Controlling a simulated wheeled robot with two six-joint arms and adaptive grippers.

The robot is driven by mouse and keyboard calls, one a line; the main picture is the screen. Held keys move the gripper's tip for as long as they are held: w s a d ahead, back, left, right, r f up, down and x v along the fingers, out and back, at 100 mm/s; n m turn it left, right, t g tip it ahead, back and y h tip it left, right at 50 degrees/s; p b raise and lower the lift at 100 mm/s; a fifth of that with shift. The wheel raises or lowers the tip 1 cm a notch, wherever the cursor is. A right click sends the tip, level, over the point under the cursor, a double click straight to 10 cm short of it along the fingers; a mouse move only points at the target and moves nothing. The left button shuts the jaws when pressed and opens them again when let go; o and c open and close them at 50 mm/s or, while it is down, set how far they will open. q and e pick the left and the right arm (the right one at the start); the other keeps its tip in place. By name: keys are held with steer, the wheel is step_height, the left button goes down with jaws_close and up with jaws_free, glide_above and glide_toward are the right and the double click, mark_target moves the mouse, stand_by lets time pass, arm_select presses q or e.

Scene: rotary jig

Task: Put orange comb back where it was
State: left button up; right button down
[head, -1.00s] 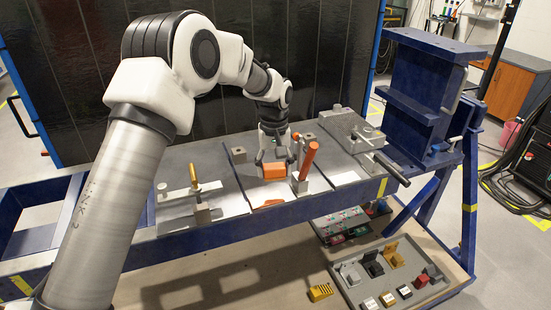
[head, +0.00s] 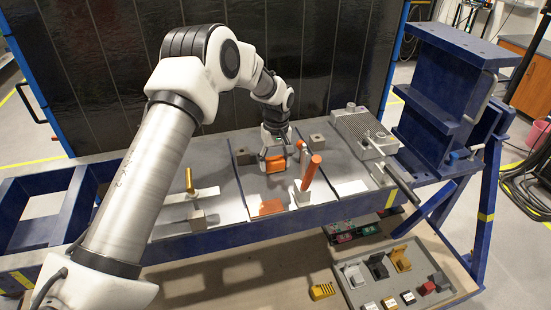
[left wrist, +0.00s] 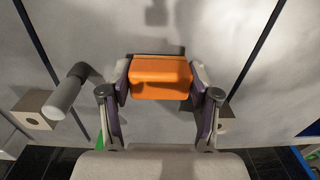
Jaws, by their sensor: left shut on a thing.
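My left gripper (head: 276,150) is shut on an orange block-like piece, the orange comb (head: 275,164). No teeth show on it in these views. In the left wrist view the orange comb (left wrist: 161,77) sits between the two fingertips (left wrist: 160,84), with one pad on each side. The gripper hangs over the middle panel of the grey jig table (head: 225,175), just left of a clamp with a red-orange handle (head: 311,173). I cannot tell whether the comb touches the table. A flat orange patch (head: 271,207) lies on the table nearer the front edge. My right gripper is not in view.
A clamp with a yellow handle (head: 189,181) stands on the left panel. A grey metal box (head: 362,133) sits at the right. Below is a tray (head: 352,288) with several small parts, and a yellow slotted block (head: 321,291) lies beside it.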

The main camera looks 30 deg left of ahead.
mark_target(277, 159)
arm_select(q)
steer(key=shift+w+f, duration=0.35)
steer(key=shift+f, duration=0.05)
steer(key=shift+s+r, duration=0.1)
steer(key=shift+s, duration=0.35)
steer(key=o, duration=1.3)
steer(key=shift+w, duration=0.1)
steer(key=shift+o, duration=0.2)
steer(key=shift+w+f, duration=0.2)
steer(key=shift+s+r, duration=0.1)
steer(key=shift+r, duration=0.35)
step_height(277, 159, up, 12)
steer(key=b, duration=0.3)
steer(key=shift+f+b, duration=0.15)
steer(key=shift+b, duration=0.25)
steer(key=shift+w+d, duration=0.1)
steer(key=shift+w, duration=0.1)
